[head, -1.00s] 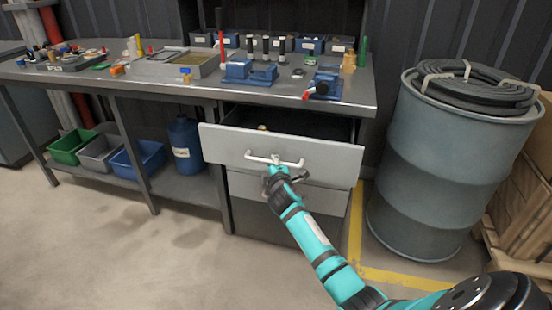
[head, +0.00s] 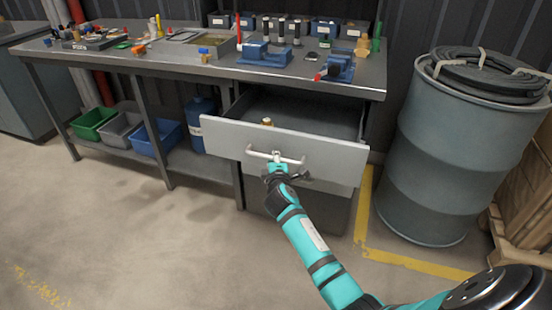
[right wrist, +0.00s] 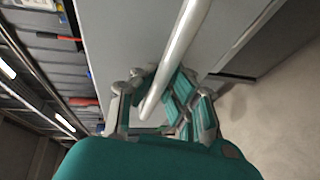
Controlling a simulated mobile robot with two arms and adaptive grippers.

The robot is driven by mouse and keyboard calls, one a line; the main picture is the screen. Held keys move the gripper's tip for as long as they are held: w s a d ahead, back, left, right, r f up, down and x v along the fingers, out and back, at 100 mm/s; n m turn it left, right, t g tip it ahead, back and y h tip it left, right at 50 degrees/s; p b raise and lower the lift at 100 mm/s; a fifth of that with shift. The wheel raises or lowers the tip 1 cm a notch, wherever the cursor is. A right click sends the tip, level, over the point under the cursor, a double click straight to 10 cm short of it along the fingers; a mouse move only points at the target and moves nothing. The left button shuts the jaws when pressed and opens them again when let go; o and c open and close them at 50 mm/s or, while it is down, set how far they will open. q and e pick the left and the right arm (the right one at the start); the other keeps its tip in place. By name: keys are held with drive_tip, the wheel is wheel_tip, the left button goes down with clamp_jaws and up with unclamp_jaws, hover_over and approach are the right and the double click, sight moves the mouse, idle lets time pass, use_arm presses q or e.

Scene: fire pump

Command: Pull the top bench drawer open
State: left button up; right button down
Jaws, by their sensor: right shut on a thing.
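The top bench drawer (head: 215,132) is pulled well out from under the workbench (head: 225,66), and its dark interior shows. A small brass-coloured thing (head: 267,122) lies inside, just behind the front. The white bar handle (head: 297,161) runs across the drawer front. My right gripper (head: 277,165) is shut on the handle near its middle. In the right wrist view the handle (right wrist: 181,50) passes between the fingers of the gripper (right wrist: 160,105). My left gripper is not in view.
A large grey-blue drum (head: 430,165) with a coiled hose (head: 490,75) stands right of the bench. Coloured bins (head: 158,138) sit on the lower shelf. Tools and blue vises (head: 263,52) crowd the benchtop. The floor before the drawer is clear.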

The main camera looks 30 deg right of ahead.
drive_tip(key=c, duration=1.3)
unclamp_jaws()
drive_tip(key=shift+c, duration=0.2)
drive_tip(key=shift+s, duration=0.1)
drive_tip(key=v, duration=1.2)
drive_tip(key=s+a+f+g+y+p, duration=0.1)
drive_tip(key=a+f+y+p, duration=0.1)
drive_tip(key=f, duration=0.5)
drive_tip(key=s+a+f+g+y+p, duration=0.1)
drive_tip(key=s+a+f+g+p, duration=0.1)
drive_tip(key=f, duration=0.6)
drive_tip(key=s+a+f+m+g+y+p, duration=0.3)
drive_tip(key=s+f+g+p, duration=0.1)
drive_tip(key=s+f, duration=0.95)
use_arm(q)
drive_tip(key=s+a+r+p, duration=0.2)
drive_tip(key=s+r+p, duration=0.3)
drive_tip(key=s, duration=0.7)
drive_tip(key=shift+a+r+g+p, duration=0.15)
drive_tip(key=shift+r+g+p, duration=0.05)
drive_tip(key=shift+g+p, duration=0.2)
use_arm(e)
drive_tip(key=s+f+m+g, duration=0.3)
drive_tip(key=s+f, duration=0.3)
drive_tip(key=s, duration=1)
drive_tip(key=s+a+f+m+g+y, duration=0.1)
drive_tip(key=s+f+m+g, duration=0.2)
drive_tip(key=s, duration=1.3)
wheel_tip(320, 180, down, 3)
drive_tip(key=shift+f, duration=0.2)
